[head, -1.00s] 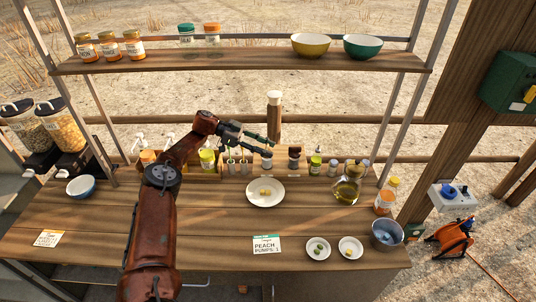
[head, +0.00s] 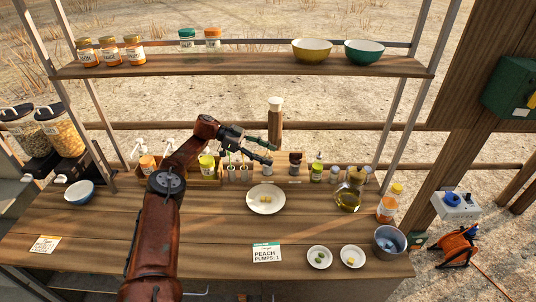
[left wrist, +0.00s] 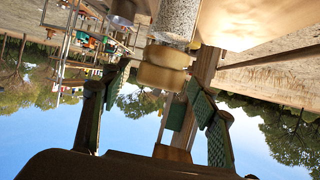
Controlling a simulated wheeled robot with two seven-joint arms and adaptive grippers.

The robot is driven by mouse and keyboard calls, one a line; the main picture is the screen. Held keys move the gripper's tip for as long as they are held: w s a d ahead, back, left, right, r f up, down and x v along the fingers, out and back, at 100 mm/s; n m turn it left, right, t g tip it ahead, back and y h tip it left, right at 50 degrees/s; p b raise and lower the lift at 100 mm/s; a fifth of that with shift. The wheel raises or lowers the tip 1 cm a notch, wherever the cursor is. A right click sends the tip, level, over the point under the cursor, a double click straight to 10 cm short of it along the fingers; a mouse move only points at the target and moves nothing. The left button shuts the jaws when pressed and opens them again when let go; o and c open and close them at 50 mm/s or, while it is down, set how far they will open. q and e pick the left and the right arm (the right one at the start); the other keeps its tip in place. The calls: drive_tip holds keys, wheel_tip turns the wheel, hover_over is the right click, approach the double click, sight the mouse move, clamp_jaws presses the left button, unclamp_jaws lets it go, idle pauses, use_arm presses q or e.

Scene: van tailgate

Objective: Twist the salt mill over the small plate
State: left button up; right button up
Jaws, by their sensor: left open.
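The salt mill (left wrist: 176,18) shows upside down in the left wrist view, with a clear body of pale grains and a light wooden top (left wrist: 163,68). In the head view it appears to be the mill (head: 267,169) at the rack, partly hidden by a finger. My left gripper (head: 273,155) is open close to it. In the left wrist view its two fingers (left wrist: 155,108) are spread, with the wooden top between and beyond them; contact cannot be told. My right gripper is not in view.
A dark mill (head: 295,165) and several jars stand right beside the salt mill. An oil jug (head: 348,196) stands right of the plate. A label card (head: 267,252) and two small dishes (head: 319,257) lie nearer. A shelf (head: 240,64) spans above. The counter left of the plate is clear.

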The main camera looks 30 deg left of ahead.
use_arm(q)
wheel_tip(320, 180, up, 10)
idle(0.7)
